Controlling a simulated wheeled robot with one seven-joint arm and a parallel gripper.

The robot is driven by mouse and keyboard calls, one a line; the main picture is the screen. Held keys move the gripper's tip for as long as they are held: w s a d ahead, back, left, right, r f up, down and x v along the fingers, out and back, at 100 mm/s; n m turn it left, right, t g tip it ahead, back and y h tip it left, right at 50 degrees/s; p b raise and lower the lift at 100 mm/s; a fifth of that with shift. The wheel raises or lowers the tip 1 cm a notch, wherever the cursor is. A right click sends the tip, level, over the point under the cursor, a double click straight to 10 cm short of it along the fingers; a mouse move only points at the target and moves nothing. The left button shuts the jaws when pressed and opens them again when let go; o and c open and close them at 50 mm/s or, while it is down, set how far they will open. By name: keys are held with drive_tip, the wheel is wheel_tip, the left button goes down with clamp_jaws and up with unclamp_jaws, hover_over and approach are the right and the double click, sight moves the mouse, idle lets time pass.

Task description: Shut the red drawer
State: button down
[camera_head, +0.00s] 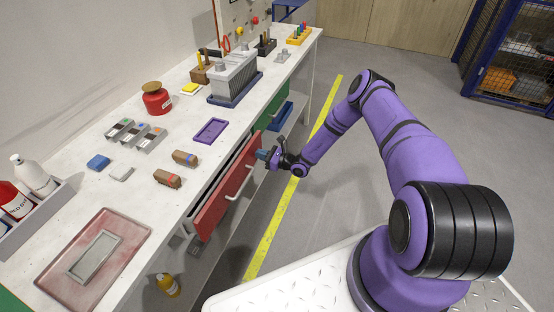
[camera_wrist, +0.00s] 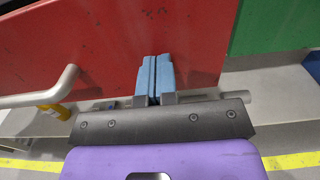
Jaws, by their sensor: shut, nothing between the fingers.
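The red drawer (camera_head: 226,190) stands partly pulled out from the front of the white workbench, with a gap behind its front panel. Its pale bar handle (camera_head: 240,184) runs along the panel. In the wrist view the red front (camera_wrist: 110,45) fills the upper left, and the handle (camera_wrist: 45,92) is at the left. My gripper (camera_head: 264,155) is at the drawer's far end, beside the handle and not around it. Its blue fingers (camera_wrist: 154,77) are together and empty, pointing at the red front near its right edge. I cannot tell whether they touch it.
A green drawer (camera_head: 270,108) is just beyond the red one, also in the wrist view (camera_wrist: 275,25). A blue drawer or bin (camera_head: 283,114) sits past it. Open floor lies right of the yellow line (camera_head: 270,238).

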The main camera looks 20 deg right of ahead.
drive_tip(key=x, duration=0.5)
drive_tip(key=shift+w+a+r, duration=0.1)
drive_tip(key=shift+w+a, duration=0.1)
drive_tip(key=shift+a+r, duration=0.1)
